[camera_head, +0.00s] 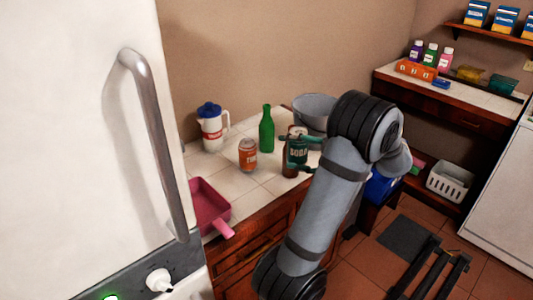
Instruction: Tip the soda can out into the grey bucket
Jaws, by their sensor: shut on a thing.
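The soda can (298,153) is dark green with a pale "SODA" label and looks about upright. My gripper (291,152) is shut on it, with thin dark-green fingers showing across its upper and lower parts. I cannot tell whether the can touches the counter. The grey bucket (313,106) stands at the back of the white tiled counter, behind the can and slightly right. My arm hides part of the bucket's right side, and its inside is barely visible.
A green bottle (266,132), an orange-red can (247,156), a white jug with blue lid (211,130) and a pink pan (209,209) are left. A fridge (75,130) fills the left side.

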